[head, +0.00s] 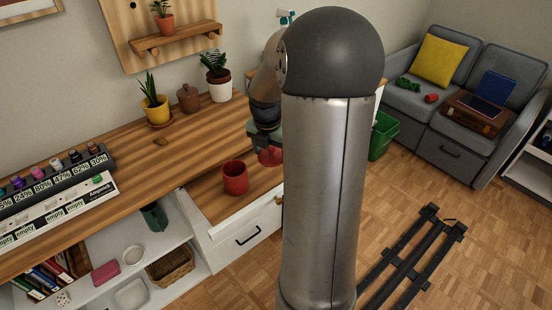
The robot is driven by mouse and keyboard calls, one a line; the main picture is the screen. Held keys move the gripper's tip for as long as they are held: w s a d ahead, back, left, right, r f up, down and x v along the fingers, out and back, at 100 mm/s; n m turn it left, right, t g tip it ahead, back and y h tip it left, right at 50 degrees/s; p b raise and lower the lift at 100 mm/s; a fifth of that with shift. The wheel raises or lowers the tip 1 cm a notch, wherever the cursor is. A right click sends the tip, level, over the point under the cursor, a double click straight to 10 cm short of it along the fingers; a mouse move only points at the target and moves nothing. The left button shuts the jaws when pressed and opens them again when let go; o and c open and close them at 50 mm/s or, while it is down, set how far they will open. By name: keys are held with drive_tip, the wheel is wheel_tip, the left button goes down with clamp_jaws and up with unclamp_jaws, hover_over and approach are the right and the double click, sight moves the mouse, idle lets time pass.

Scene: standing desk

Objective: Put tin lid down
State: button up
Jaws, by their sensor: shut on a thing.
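A red round tin (235,178) stands open at the top on the lower wooden surface, left of my arm. A red disc, seemingly the tin lid (270,157), is at my gripper (268,146), to the right of the tin and a little behind it. My gripper points down and is shut on the lid, which is apart from the tin. My large arm link hides the right side of this area. I cannot tell whether the lid touches the wooden surface.
The lower wooden surface (208,205) is clear in front of the tin. A yellow plant pot (155,112), a brown jar (188,98) and a white plant pot (220,87) stand along the back. A labelled rack (60,190) fills the left end.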

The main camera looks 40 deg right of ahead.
sight(277, 152)
drive_tip(key=w+d+f, duration=0.1)
drive_tip(key=d+f, duration=0.1)
drive_tip(key=w+d+f, duration=0.3)
drive_tip(key=f, duration=0.2)
drive_tip(key=shift+w+d, duration=0.3)
drive_tip(key=shift+d, duration=0.1)
drive_tip(key=shift+w+f, duration=0.1)
drive_tip(key=shift+f, duration=1.45)
drive_tip(key=shift+f, duration=0.15)
drive_tip(key=o, duration=1)
drive_tip(key=shift+c, duration=0.2)
wheel_tip(277, 152, up, 12)
drive_tip(key=a, duration=0.1)
drive_tip(key=shift+s, duration=0.3)
